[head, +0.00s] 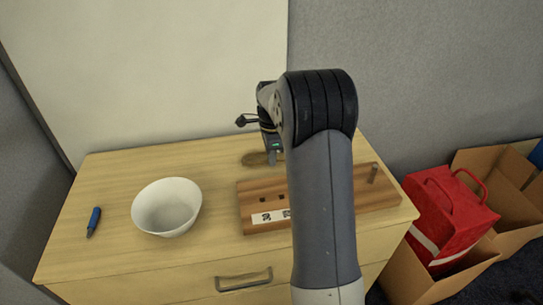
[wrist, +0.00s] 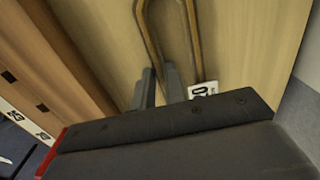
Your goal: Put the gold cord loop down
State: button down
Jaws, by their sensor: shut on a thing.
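The gold cord loop (wrist: 150,31) shows in the wrist view as two brownish strands running up out of the frame. My gripper (wrist: 160,78) is shut on it; the left strand passes between the fingers and the right strand runs beside the right finger. A white tag (wrist: 203,89) with dark marks sits by the lower end of the right strand. In the head view my gripper (head: 272,157) is low over the back of the table, behind the wooden board, partly hidden by my arm. Whether the loop touches the tabletop is unclear.
A wooden board (head: 254,221) with holes, white labels and an upright peg (head: 373,172) lies at the front right. A white bowl (head: 167,207) and a blue pen (head: 94,221) are on the left. The back left tabletop is clear. A red bag (head: 449,220) stands in a box on the floor.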

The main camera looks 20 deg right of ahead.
jog(key=shift+f, duration=0.1)
jog(key=c, duration=1.5)
grip_release()
jog(key=shift+o, duration=0.2)
notch_tip(320, 180, up, 12)
jog(key=p, duration=0.1)
jog(key=shift+p, duration=0.4)
